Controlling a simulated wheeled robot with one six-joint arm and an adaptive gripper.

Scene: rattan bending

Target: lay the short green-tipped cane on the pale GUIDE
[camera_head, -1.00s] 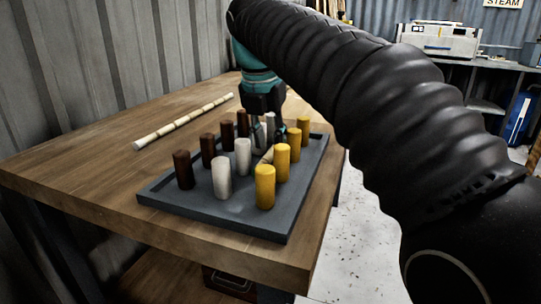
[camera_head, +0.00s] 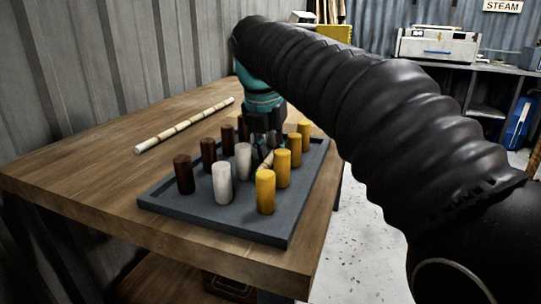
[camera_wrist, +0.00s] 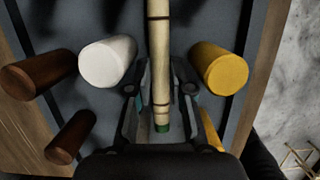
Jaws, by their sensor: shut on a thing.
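The short cane (camera_wrist: 159,40) is pale and jointed with dark bands, and its green tip (camera_wrist: 162,127) is at the near end in the wrist view. My gripper (camera_wrist: 160,75) is shut on it near that end, one finger on each side. The cane runs between a white peg (camera_wrist: 108,62) and a yellow peg (camera_wrist: 219,69). In the head view a bit of the cane (camera_head: 267,160) shows among the pegs, below my gripper (camera_head: 263,140). The white pegs (camera_head: 222,184) form a pale row on the tray. Whether the cane touches the tray cannot be told.
The dark grey tray (camera_head: 180,212) also holds a row of brown pegs (camera_head: 184,174) and a row of yellow pegs (camera_head: 266,191), close around my gripper. A longer banded cane (camera_head: 185,125) lies on the wooden table (camera_head: 90,165) to the left, where the top is clear.

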